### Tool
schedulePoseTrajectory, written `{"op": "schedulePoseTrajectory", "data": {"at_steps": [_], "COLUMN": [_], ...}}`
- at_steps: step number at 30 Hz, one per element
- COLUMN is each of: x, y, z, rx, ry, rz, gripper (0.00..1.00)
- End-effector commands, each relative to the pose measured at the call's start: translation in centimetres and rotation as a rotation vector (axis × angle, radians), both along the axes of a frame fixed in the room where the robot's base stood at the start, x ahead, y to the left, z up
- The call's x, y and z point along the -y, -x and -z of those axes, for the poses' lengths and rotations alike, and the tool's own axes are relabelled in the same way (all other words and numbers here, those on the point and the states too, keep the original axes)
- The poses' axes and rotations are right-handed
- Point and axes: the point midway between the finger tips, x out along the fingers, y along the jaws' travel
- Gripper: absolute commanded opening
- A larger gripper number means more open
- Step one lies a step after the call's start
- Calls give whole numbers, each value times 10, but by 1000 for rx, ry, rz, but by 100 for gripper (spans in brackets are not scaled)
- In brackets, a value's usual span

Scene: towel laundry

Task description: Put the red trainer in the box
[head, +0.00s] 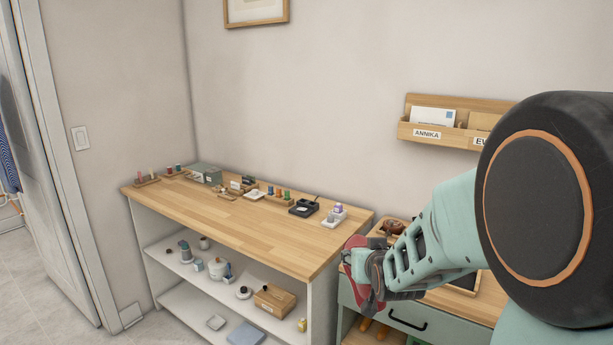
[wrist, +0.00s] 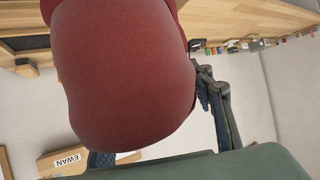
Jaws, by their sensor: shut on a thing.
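The red trainer (head: 358,256) is held in my gripper (head: 372,272), in front of the right end of the wooden-topped bench in the head view. In the wrist view the red trainer (wrist: 120,75) fills much of the picture, with dark gripper fingers beside it; most of its shape is cut off. My gripper is shut on it, and it hangs clear of any surface that I can see.
The bench top (head: 225,207) carries a row of small items along its back edge; its front is clear. A green-grey drawer unit (head: 402,313) with a wooden top stands at the right, partly hidden by my arm. A letter rack (head: 462,113) hangs on the wall.

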Motion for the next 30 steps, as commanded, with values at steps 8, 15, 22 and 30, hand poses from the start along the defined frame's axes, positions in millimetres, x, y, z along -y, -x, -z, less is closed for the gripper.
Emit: {"op": "schedulePoseTrajectory", "data": {"at_steps": [8, 15, 22, 30], "x": [0, 0, -1, 0], "y": [0, 5, 32, 63], "z": [-43, -24, 43, 85], "rx": [2, -6, -10, -3], "ry": [0, 0, 1, 0], "rz": [0, 0, 0, 0], "gripper": [17, 17, 17, 17]}}
